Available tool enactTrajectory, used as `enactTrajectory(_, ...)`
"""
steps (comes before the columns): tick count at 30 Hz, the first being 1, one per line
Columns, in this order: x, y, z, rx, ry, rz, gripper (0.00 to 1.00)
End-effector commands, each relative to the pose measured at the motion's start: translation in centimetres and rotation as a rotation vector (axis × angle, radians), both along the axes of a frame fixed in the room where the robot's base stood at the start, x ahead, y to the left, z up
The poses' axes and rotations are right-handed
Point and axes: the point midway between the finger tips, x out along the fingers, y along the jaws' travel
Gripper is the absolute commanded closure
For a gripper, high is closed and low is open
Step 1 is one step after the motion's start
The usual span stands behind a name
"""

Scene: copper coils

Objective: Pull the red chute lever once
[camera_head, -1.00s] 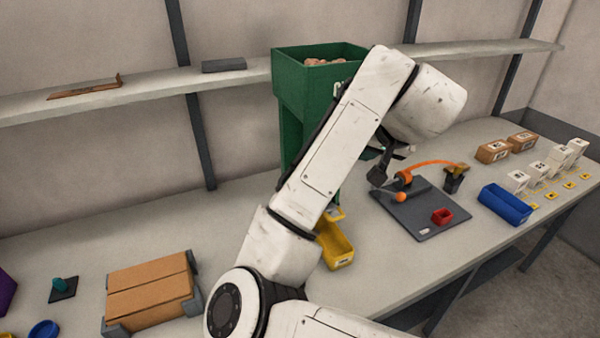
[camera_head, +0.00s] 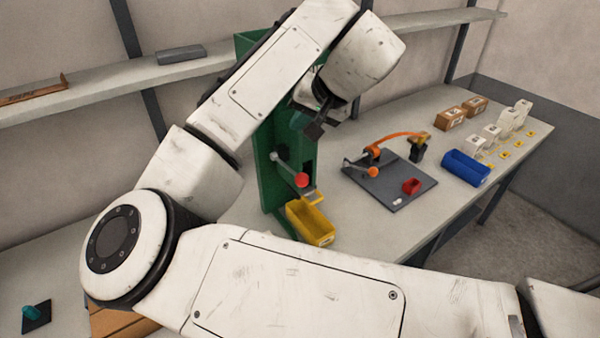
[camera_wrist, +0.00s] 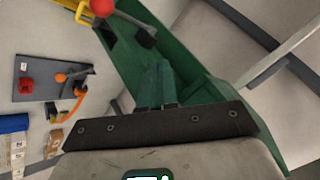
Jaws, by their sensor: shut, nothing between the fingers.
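The red chute lever (camera_head: 302,180) is a red ball on a grey arm that sticks out from the front of the green chute (camera_head: 268,170). In the wrist view the red ball (camera_wrist: 102,7) shows at the top edge, beside the green chute (camera_wrist: 205,85). My gripper (camera_head: 314,130) is above the red ball and apart from it, near the chute's front. In the wrist view my gripper (camera_wrist: 157,104) shows its fingers together and empty. My arm hides much of the chute's upper part in the head view.
A yellow bin (camera_head: 310,222) stands below the chute's outlet. A blue bin (camera_head: 466,168) and several boxes stand farther right. A shelf (camera_head: 90,100) runs along the wall.

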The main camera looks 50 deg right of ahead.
Motion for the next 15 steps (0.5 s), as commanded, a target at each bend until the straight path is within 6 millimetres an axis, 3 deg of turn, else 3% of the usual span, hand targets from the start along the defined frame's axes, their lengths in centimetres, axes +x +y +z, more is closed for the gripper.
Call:
enactTrajectory(8, -0.2, 0.0, -2.1, -0.001, -0.001, 0.0, 1.0)
enactTrajectory(15, -0.5, 0.2, -5.3, 0.001, -0.001, 0.0, 1.0)
